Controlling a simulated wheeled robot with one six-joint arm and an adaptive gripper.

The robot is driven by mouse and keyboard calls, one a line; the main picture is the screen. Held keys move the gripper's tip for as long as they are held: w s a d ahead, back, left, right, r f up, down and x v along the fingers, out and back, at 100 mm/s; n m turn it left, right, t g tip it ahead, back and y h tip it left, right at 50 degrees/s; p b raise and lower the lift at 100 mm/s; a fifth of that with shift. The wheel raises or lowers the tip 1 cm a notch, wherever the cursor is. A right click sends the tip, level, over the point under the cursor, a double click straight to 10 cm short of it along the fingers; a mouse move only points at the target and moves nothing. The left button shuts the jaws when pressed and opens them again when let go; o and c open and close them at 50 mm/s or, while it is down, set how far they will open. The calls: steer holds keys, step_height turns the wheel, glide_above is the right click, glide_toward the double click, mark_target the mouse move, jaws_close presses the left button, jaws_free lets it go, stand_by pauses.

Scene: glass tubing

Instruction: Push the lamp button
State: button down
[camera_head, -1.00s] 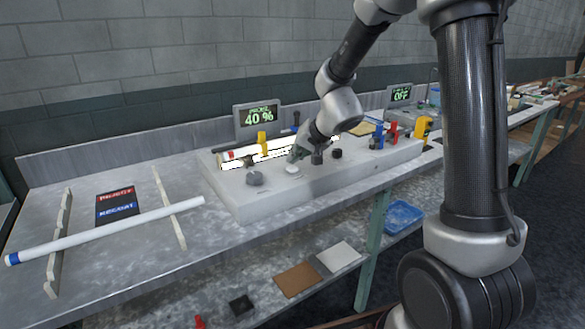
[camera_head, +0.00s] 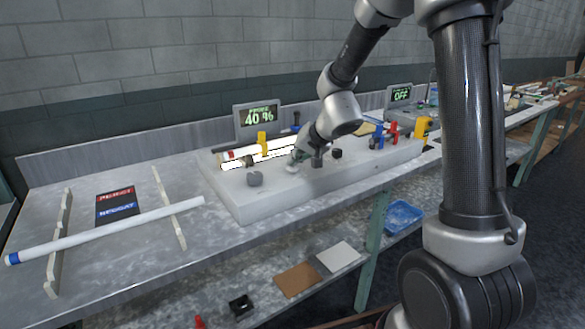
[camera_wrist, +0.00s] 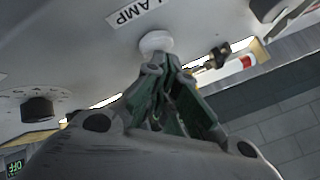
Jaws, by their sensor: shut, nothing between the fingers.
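The lamp button is a round white cap (camera_wrist: 156,42) beside a LAMP label (camera_wrist: 131,12) in the wrist view. In the head view the button (camera_head: 292,171) sits on the top face of the pale grey console (camera_head: 247,201). My gripper (camera_wrist: 158,70) is shut and empty, its green-sided fingers pointing at the button. The fingertips are at the button's edge in the wrist view; I cannot tell whether they touch it. In the head view my gripper (camera_head: 292,161) is right over the button and partly hides it.
Glowing white tubing (camera_head: 275,149) runs behind, with a yellow clamp (camera_head: 262,141). A display (camera_head: 258,119) reads 40 %. A long white tube (camera_head: 110,230) rests on supports at left.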

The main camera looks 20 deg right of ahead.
steer(key=shift+f, duration=0.25)
stand_by(0.4)
steer(key=shift+r, duration=0.7)
step_height(320, 180, up, 6)
stand_by(0.5)
